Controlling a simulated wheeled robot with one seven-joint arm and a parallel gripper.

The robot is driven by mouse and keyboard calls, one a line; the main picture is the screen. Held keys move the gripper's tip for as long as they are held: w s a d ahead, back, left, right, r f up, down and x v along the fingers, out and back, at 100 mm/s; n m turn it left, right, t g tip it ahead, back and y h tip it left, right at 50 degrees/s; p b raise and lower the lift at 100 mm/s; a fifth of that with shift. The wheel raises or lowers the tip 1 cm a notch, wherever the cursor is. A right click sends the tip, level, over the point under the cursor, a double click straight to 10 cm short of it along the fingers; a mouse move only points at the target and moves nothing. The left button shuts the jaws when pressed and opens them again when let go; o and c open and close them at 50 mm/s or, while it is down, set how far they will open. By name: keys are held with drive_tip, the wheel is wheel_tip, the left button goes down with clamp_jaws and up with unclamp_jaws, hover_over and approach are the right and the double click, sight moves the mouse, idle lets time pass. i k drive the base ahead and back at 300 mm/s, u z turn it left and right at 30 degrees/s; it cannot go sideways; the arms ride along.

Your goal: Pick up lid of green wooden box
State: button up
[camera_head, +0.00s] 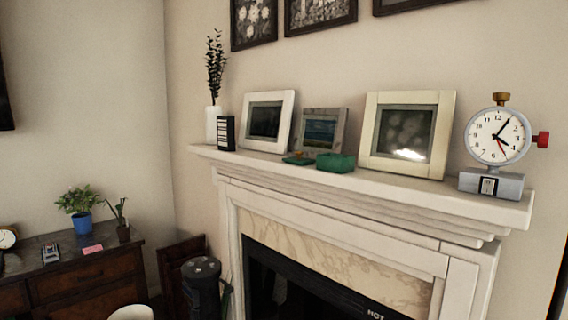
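The green wooden box (337,163) sits on the white mantel shelf, below and between two picture frames. A flat green piece with a small orange-brown knob, which looks like its lid (298,160), lies on the mantel just left of the box, off it. From here I cannot tell whether the two touch. My gripper is not in view.
Behind them on the mantel (370,186) stand a white frame (284,108), a grey frame (342,123) and a cream frame (447,127). A clock (492,184) is right; a black block (226,133) and white vase (212,124) are left. A dresser (95,275) stands lower left.

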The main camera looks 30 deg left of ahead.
sight(298, 160)
drive_tip(key=u, duration=1.2)
